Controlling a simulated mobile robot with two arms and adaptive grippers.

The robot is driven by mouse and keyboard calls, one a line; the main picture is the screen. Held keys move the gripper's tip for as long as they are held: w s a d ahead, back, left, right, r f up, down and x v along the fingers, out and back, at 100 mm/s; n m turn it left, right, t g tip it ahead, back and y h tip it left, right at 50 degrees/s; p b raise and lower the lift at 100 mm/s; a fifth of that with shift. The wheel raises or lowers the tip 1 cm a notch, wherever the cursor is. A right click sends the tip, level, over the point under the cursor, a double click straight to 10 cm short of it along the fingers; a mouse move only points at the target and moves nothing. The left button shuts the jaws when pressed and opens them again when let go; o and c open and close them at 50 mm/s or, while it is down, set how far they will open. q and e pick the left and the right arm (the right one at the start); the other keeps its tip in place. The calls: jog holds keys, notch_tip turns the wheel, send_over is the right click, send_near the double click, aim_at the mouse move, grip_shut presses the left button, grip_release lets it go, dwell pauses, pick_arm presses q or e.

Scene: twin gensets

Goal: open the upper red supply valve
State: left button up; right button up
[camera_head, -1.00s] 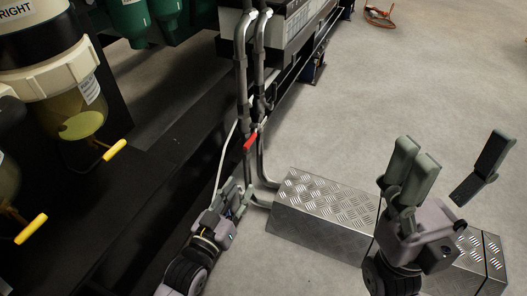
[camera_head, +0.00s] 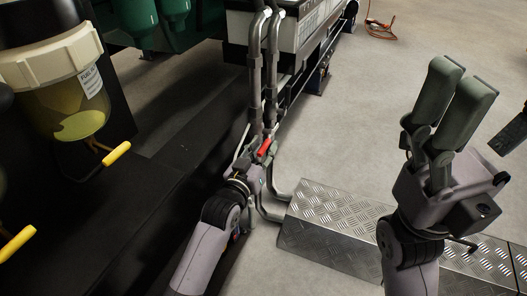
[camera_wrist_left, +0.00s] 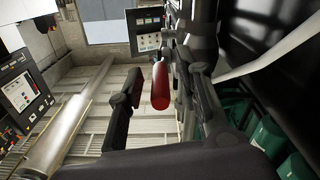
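A red valve handle (camera_head: 265,147) sits on the grey vertical pipes (camera_head: 256,80) in the middle of the head view. It is the only red valve handle I can make out. My left gripper (camera_head: 259,158) is right at the handle, coming from below. In the left wrist view the red handle (camera_wrist_left: 160,86) stands between the spread fingers of my left gripper (camera_wrist_left: 165,78). A gap shows between the handle and the left-hand finger; contact with the right-hand finger is unclear. My right gripper (camera_head: 482,115) is open and empty, raised at the right of the head view.
A metal tread-plate step (camera_head: 335,215) stands on the floor right of the pipes. Filter bowls with yellow handles (camera_head: 117,153) are at the left, above a dark ledge (camera_head: 110,215). An orange cable (camera_head: 379,24) lies far back. The grey floor behind the step is clear.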

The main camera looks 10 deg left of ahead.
pick_arm(q)
jog(key=shift+c, duration=0.3)
grip_shut()
dwell(0.6)
